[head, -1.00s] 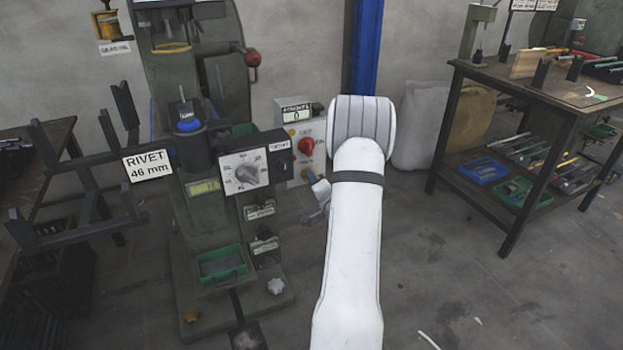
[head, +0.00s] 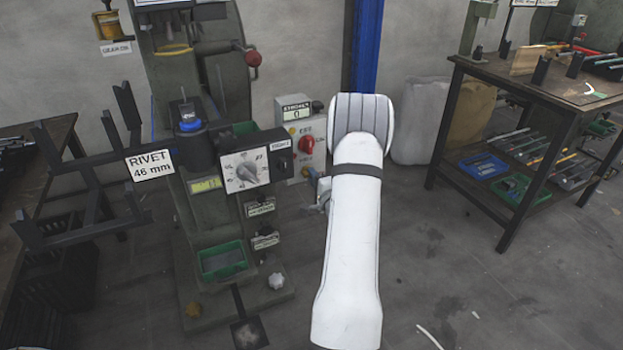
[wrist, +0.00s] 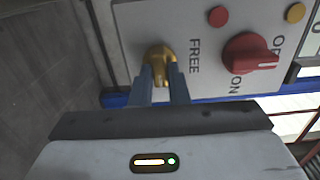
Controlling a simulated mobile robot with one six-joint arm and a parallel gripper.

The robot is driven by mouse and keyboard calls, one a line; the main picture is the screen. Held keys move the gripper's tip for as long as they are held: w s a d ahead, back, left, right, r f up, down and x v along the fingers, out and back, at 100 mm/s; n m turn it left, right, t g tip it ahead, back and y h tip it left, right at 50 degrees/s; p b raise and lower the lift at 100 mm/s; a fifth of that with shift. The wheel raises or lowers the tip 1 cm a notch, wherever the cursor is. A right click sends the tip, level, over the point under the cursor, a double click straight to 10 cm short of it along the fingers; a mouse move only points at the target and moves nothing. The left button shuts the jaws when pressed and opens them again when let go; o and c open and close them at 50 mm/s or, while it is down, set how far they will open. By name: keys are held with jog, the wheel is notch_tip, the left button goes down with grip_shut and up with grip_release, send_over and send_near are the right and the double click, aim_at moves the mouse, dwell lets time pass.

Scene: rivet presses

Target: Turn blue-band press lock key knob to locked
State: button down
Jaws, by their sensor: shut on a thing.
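The brass lock key knob (wrist: 160,58) sits on a pale grey panel in the wrist view, beside the word FREE. My gripper (wrist: 162,80) is shut on this knob, with one blue-grey finger on each side. The panel belongs to the control box (head: 291,112) right of the press in the head view. The press (head: 200,220) has a blue ring (head: 190,126) around its upper tooling. No locked marking is readable.
A red switch knob (wrist: 250,54) sits near the brass knob, with red and yellow buttons beyond. A grey selector dial (head: 245,172) faces forward on the press. A black rack (head: 80,235) stands left. A workbench (head: 540,85) stands right, with open floor between.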

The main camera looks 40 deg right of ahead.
jog(key=shift+w+r, duration=0.1)
jog(key=c, duration=1.4)
grip_release()
jog(key=p+v, duration=0.1)
jog(key=v, duration=0.6)
jog(key=shift+s+a, duration=0.15)
jog(key=shift+s, duration=0.25)
jog(key=shift+s, duration=0.1)
